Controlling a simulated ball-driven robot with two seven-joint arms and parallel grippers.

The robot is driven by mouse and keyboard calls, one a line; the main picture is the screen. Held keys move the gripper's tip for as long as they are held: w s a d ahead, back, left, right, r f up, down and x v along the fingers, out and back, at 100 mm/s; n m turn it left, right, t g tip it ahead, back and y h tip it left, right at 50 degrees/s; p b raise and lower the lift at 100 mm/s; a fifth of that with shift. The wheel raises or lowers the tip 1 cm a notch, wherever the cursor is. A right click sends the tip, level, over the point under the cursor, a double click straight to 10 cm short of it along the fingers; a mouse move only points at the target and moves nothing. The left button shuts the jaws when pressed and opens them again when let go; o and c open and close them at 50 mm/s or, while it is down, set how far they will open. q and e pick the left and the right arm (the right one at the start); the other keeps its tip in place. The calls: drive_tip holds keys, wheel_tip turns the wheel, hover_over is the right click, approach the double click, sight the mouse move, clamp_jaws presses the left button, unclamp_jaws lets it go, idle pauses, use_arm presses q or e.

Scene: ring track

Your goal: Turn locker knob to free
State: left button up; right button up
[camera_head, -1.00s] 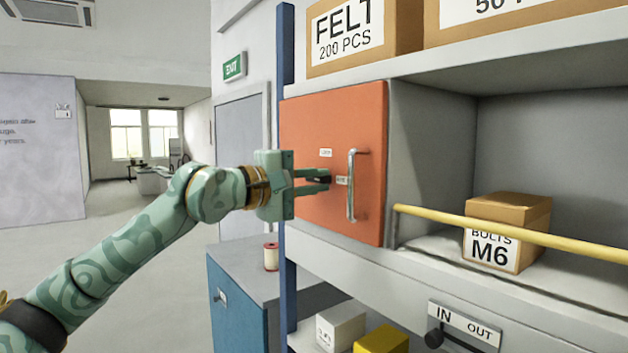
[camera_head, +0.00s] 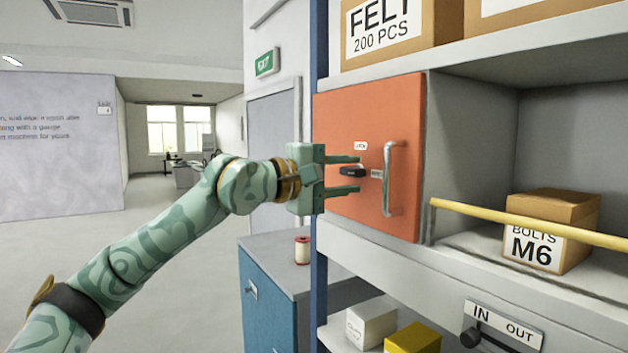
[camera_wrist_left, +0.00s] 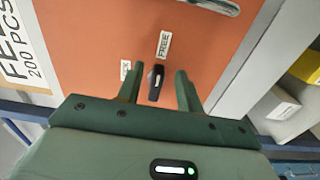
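The orange locker door (camera_head: 340,115) is closed, with a vertical metal handle (camera_head: 388,178) on its right. Its small black knob (camera_head: 353,172) is left of the handle; it also shows in the left wrist view (camera_wrist_left: 156,82). The knob's long side lies in line with the FREE label (camera_wrist_left: 164,44). A second small label (camera_head: 360,146) sits above the knob in the head view. My left gripper (camera_head: 342,174) is open, with one finger above and one below the knob; gaps show on both sides in the left wrist view. My right gripper is out of view.
A yellow bar (camera_head: 530,223) runs across the shelf right of the door, in front of a BOLTS M6 box (camera_head: 550,205). A blue cabinet (camera_head: 267,298) with a spool (camera_head: 302,250) stands below left. A FELT box (camera_head: 400,30) is above.

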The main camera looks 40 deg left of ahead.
use_arm(q)
drive_tip(key=b+v, duration=0.7)
drive_tip(key=v, duration=0.8)
drive_tip(key=shift+s, duration=0.35)
drive_tip(key=shift+a, duration=0.1)
